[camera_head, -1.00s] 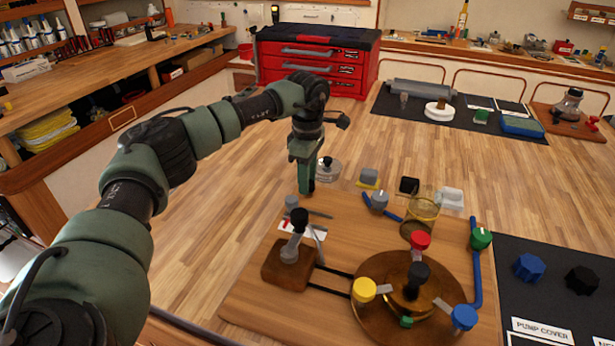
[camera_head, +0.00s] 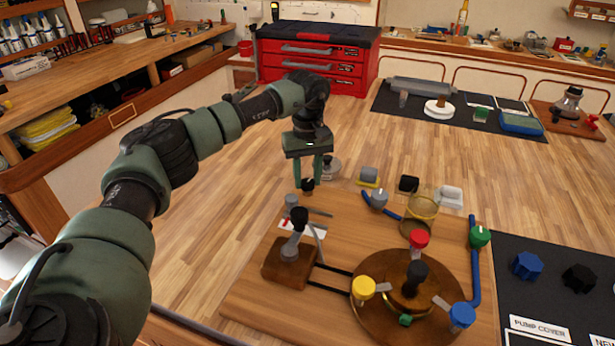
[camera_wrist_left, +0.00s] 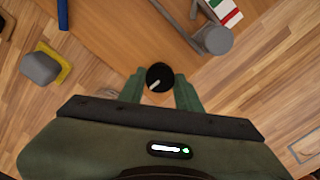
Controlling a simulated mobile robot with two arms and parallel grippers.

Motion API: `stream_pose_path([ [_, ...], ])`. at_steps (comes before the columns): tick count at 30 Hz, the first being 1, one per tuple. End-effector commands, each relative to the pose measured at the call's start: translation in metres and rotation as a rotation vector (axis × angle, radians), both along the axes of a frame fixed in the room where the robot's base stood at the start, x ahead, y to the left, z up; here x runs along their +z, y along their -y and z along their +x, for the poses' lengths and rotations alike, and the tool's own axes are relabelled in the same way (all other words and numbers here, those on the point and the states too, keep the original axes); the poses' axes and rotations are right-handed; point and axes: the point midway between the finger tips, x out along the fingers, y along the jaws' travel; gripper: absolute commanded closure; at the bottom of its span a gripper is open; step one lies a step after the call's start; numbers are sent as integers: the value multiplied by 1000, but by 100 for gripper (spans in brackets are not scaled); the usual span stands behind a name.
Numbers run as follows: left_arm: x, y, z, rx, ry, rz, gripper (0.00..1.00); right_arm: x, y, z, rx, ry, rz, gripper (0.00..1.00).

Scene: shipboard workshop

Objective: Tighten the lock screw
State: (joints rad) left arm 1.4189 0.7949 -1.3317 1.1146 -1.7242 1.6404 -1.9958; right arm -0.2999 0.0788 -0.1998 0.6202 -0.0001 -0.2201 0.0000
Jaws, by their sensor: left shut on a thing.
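My left gripper (camera_head: 308,184) points straight down at the far left edge of the wooden board (camera_head: 247,300). Its two green fingers are shut on a small black knob (camera_head: 308,186), which seems to be the lock screw. In the left wrist view the black knob (camera_wrist_left: 159,77) sits between the fingertips and has a white pointer line on top, slanting toward the lower left. What lies under the knob is hidden. My right gripper is not in view.
Close in front of the gripper, a grey peg (camera_head: 291,201) and a black-knobbed lever (camera_head: 299,217) stand on the board. A grey knob (camera_head: 378,197), a clear cup (camera_head: 422,214) and a round plate with coloured knobs (camera_head: 365,325) are farther right.

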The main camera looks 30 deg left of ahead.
Motion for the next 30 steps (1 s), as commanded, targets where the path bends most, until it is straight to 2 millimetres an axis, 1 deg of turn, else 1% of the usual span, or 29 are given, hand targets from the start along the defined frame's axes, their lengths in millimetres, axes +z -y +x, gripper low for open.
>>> stream_pose_path([
  [6, 2, 0, 1, -153, 4, -2, 100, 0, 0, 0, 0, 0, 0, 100],
  [12, 2, 0, 1, -244, 4, -2, 100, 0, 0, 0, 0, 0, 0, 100],
  [19, 2, 0, 1, -292, 4, -2, 100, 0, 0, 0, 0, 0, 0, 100],
  [30, 2, 0, 1, -302, 3, -1, 100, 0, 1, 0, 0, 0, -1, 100],
])
